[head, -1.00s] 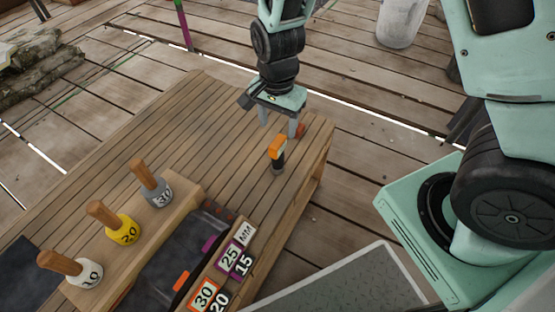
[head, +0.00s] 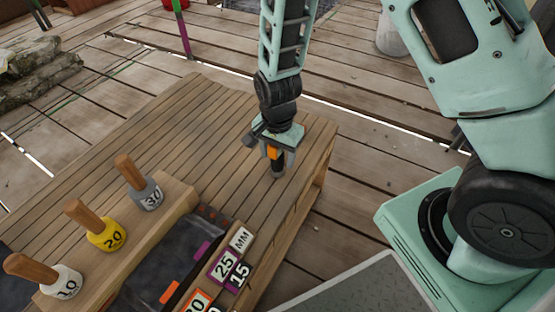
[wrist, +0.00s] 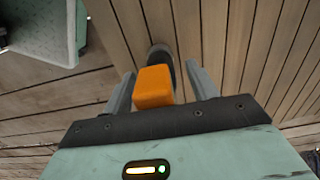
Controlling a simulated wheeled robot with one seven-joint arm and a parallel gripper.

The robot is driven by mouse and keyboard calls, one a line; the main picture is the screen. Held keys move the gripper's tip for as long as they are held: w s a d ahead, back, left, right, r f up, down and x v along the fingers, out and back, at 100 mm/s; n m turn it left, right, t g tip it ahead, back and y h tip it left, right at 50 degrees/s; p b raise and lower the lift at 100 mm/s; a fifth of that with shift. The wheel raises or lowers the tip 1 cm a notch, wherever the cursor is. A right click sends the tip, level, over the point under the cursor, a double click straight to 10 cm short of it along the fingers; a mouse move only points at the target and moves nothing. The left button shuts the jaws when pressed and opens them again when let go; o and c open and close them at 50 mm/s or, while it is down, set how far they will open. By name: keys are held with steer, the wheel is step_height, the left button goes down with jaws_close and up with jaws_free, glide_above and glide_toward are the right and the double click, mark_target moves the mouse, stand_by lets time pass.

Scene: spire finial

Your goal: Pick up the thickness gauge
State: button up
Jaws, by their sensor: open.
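The thickness gauge appears to be the small upright tool with an orange top (head: 272,153) and a dark lower body (head: 278,169), standing on the slatted wooden table. In the wrist view its orange top (wrist: 154,87) sits between my two fingers, with the dark body partly hidden behind it. My gripper (head: 276,160) is above and around it, pointing down, with its fingers on either side. In the wrist view my gripper (wrist: 160,90) is open, with a gap on the right between finger and orange top; the left finger is closer.
Weights with wooden handles marked 10 (head: 62,282), 20 (head: 108,237) and 30 (head: 149,194) stand on a wooden block at the left. A dark tray (head: 150,262) and number tiles (head: 224,264) lie near the front. The table (head: 190,125) behind is clear.

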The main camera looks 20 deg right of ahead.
steer(key=c, duration=1.2)
steer(key=shift+o, duration=0.2)
steer(key=shift+r, duration=0.1)
